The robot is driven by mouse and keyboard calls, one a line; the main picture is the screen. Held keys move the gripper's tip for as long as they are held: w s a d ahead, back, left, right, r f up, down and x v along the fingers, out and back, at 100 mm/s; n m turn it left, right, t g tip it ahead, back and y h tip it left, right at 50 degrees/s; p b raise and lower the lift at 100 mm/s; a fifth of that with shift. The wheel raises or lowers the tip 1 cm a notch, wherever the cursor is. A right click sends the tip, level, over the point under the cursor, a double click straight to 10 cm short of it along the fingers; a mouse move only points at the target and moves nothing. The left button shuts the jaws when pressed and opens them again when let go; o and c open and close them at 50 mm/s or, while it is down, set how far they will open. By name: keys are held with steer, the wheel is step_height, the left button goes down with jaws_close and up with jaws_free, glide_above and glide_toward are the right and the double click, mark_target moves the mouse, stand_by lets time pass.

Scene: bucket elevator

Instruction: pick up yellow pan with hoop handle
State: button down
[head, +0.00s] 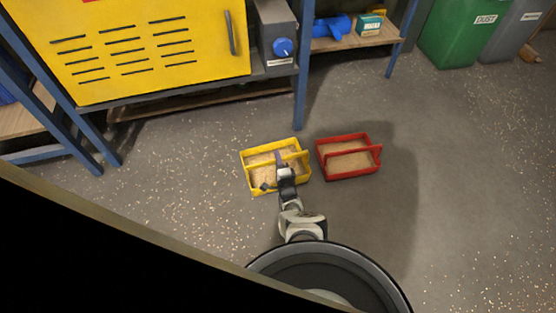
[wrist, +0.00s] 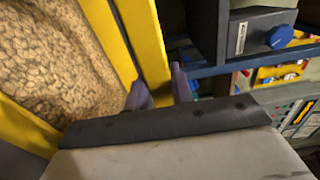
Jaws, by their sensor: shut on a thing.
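The yellow pan (head: 247,172) is a rectangular tray of tan grain with a yellow hoop handle across its top, in the middle of the head view. My gripper (head: 281,160) reaches over it from below. In the wrist view the pan's yellow wall (wrist: 28,128) and grain fill the left side. There my gripper (wrist: 160,88) has its two fingers on either side of a yellow bar (wrist: 148,45), which looks like the hoop handle, and is shut on it. I cannot tell whether the pan's underside touches the floor.
A red pan (head: 364,172) with grain and a hoop handle stands just right of the yellow one. A yellow cabinet (head: 125,50) and blue frame posts (head: 301,95) stand behind. A green bin (head: 462,35) is at the back right. Floor to the right is clear.

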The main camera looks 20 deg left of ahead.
step_height(320, 180, up, 15)
steer(key=p, duration=1.3)
steer(key=shift+w, duration=0.15)
